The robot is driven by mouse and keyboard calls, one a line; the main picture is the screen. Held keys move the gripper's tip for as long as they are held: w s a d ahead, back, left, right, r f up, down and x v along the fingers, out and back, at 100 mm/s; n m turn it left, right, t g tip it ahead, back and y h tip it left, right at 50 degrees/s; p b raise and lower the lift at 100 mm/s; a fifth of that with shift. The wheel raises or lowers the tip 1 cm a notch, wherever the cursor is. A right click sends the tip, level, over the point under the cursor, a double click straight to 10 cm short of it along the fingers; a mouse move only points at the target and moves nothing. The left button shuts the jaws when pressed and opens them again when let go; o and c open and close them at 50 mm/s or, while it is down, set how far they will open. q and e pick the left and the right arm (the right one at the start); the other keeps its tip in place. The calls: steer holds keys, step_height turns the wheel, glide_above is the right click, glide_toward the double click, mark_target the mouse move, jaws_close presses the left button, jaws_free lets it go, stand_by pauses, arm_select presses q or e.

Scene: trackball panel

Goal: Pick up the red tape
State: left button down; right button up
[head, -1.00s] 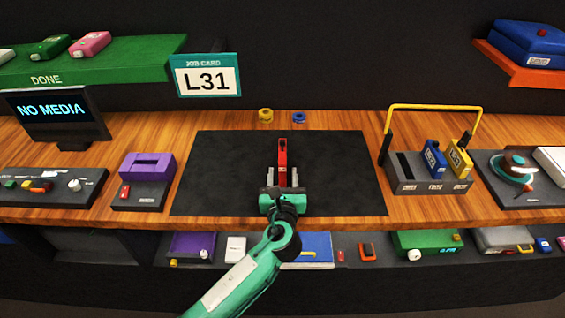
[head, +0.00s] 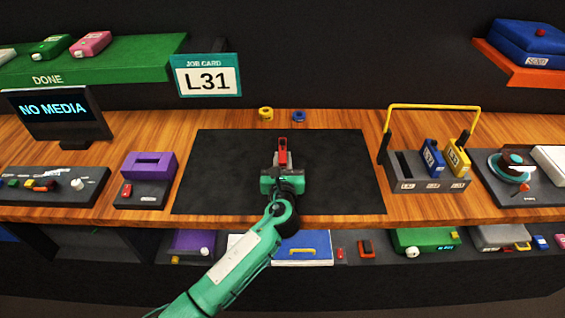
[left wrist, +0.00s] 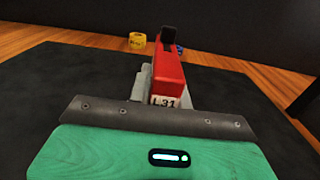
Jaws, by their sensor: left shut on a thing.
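The red tape (head: 283,157) is a narrow red block with a black top end, over the dark mat (head: 225,175). In the left wrist view the red tape (left wrist: 168,76) carries a white label reading L31. My left gripper (head: 282,167) is shut on it, with grey fingers at its sides. The wrist view shows a grey finger (left wrist: 142,82) against its left side; the other is mostly hidden. I cannot tell whether the tape touches the mat. My right gripper is not in view.
A grey rack (head: 430,186) with a yellow handle holds a blue tape (head: 432,160) and a yellow tape (head: 458,158); its left slot is empty. A purple device (head: 148,168) stands left of the mat. A job card (head: 207,80) reads L31. Yellow (head: 265,114) and blue (head: 298,116) rolls lie behind the mat.

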mark_target(282, 150)
arm_select(q)
steer(key=shift+r, duration=0.55)
step_height(282, 150, up, 19)
stand_by(0.3)
